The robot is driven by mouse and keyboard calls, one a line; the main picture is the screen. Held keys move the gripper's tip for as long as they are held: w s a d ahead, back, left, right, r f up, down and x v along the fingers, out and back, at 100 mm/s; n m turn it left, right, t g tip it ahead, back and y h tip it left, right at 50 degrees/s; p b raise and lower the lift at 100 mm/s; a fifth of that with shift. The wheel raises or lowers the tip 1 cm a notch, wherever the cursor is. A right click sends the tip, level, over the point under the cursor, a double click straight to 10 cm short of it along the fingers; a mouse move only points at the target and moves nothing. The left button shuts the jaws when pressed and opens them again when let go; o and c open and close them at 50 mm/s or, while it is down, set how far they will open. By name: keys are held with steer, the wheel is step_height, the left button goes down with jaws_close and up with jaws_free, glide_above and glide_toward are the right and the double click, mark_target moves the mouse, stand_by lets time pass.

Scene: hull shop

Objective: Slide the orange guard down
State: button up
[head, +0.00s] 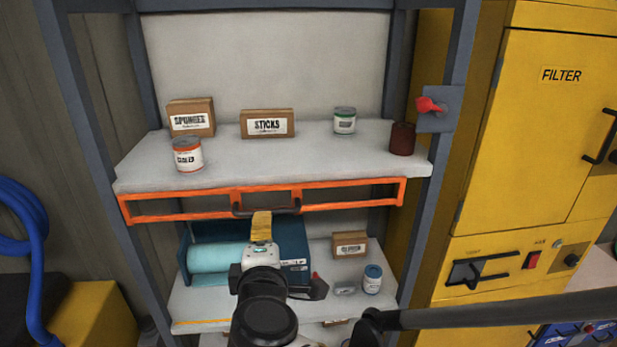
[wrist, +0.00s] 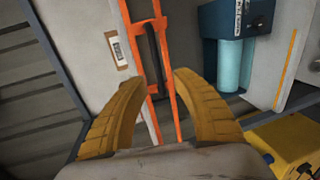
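The orange guard (head: 340,186) is a long open frame along the front edge of the upper shelf, about level with the shelf board. It has a dark handle (head: 240,211) at its middle. My gripper (head: 261,214) is in front of the guard's middle, at the handle's lower side. In the wrist view my gripper (wrist: 155,80) has its two yellow fingers spread, with the orange guard (wrist: 168,65) and dark handle (wrist: 152,58) ahead between the tips. The fingers look empty. I cannot tell whether they touch the handle.
The upper shelf (head: 300,160) holds boxes and cans. A red lever (head: 428,105) sits on the right post. Below are a teal roll (head: 212,258) in a blue holder, a box (head: 349,245) and a blue can (head: 372,279). A yellow filter cabinet (head: 540,130) stands right.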

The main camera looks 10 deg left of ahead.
steer(key=v, duration=0.3)
steer(key=shift+s+d+r, duration=0.1)
steer(key=shift+s, duration=0.2)
steer(key=w+d+f+m+g+h+b, duration=0.1)
steer(key=d+f+m+g+h+b, duration=0.35)
steer(key=d+f+m+b, duration=0.95)
steer(key=s+d+f+m+g+b, duration=0.2)
steer(key=d+f+b, duration=0.5)
steer(key=f, duration=0.5)
steer(key=s+d+f+m+g+b, duration=0.1)
steer(key=s+d+f+m+b, duration=0.3)
steer(key=s+d+f+b, duration=0.3)
steer(key=d+f+y, duration=0.1)
steer(key=d+f, duration=0.2)
steer(key=f, duration=0.2)
steer(key=shift+s+d+m+g+b, duration=0.25)
steer(key=shift+d+m+g+b, duration=0.05)
steer(key=shift+d+g, duration=0.1)
